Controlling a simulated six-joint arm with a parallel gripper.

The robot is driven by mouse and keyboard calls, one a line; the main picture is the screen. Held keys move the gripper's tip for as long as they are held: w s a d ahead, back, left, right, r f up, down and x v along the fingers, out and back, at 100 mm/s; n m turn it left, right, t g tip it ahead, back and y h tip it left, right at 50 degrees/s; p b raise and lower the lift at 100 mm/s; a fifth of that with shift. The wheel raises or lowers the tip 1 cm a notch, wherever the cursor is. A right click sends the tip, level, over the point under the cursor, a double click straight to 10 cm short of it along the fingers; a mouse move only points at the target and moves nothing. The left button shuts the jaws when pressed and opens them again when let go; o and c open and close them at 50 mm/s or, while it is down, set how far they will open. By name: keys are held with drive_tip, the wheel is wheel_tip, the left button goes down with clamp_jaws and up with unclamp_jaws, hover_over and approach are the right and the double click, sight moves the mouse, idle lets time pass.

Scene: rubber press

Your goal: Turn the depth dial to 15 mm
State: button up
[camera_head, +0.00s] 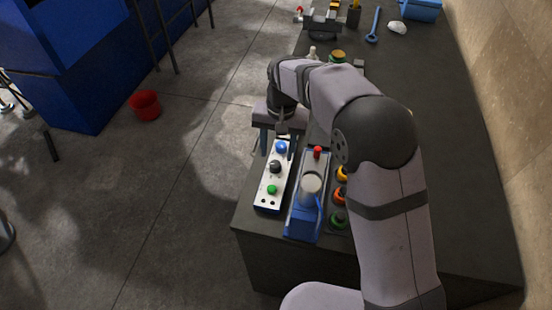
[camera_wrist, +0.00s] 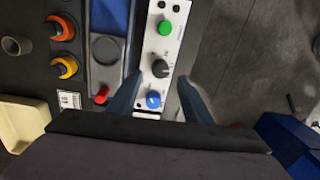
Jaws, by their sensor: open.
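The white control panel (camera_head: 266,199) lies on the dark bench and carries a blue knob (camera_head: 281,147), a black dial (camera_head: 275,166) and a green button (camera_head: 272,189) in a row. Its markings are too small to read, so I cannot tell the dial's setting. My gripper (camera_head: 282,130) is near the panel's blue-knob end. In the wrist view my gripper (camera_wrist: 160,77) is open, its two fingers apart and empty. The black dial (camera_wrist: 160,69) shows just beyond the fingertips, and the blue knob (camera_wrist: 153,99) shows between the fingers. No contact is visible.
A blue press (camera_head: 301,228) with a grey cylinder and a red knob (camera_head: 317,152) stands right beside the panel. Yellow, orange (camera_head: 340,195) and green round parts sit further right, partly behind my arm. Floor lies open left of the bench, with a red bucket (camera_head: 145,105).

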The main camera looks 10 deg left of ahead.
sight(276, 164)
drive_tip(key=shift+a+f+p, duration=0.15)
drive_tip(key=shift+f+p, duration=0.65)
drive_tip(key=shift+f, duration=1.85)
